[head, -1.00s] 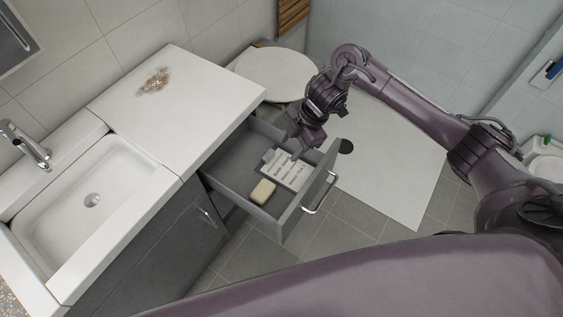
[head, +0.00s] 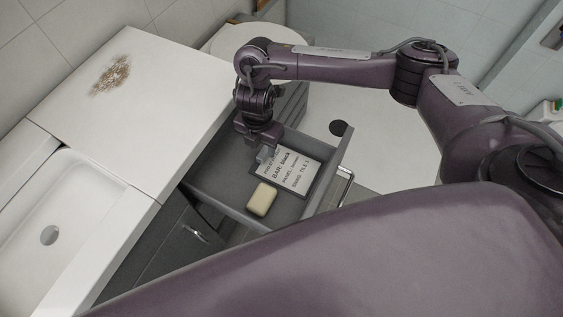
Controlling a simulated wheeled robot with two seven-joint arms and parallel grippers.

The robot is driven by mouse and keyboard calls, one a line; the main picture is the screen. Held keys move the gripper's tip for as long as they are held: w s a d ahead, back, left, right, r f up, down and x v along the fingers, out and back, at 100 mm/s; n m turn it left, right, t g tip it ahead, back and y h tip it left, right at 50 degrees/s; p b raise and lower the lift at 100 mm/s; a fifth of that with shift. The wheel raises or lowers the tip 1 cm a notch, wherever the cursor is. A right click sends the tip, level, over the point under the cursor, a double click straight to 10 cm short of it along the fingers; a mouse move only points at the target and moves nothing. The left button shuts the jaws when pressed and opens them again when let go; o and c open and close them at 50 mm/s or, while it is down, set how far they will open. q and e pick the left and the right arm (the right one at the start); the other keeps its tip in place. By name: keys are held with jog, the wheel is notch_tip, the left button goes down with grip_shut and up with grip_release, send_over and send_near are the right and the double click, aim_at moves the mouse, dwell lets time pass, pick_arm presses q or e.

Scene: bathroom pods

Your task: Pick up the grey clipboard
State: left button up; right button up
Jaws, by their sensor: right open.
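The grey clipboard (head: 299,174) lies in the open grey drawer (head: 219,183), with a white printed sheet covering most of its face. My right gripper (head: 264,158) points down into the drawer at the clipboard's upper left edge. It is open, and I cannot tell whether its fingers touch the clipboard. My left gripper is not in view.
A cream soap bar (head: 262,199) lies in the drawer just below the clipboard. The white counter (head: 130,120) with a brown stain (head: 110,75) and the sink (head: 60,220) are at the left. A toilet (head: 285,45) stands behind the drawer.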

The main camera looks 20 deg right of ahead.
aim_at(263, 153)
notch_tip(263, 153, down, 3)
jog(key=shift+w+d+f+b, duration=0.1)
jog(key=shift+f+b, duration=0.1)
jog(key=shift+b, duration=0.35)
jog(key=shift+f, duration=0.4)
jog(key=c, duration=0.6)
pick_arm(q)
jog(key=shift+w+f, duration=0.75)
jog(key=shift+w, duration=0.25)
pick_arm(e)
grip_shut()
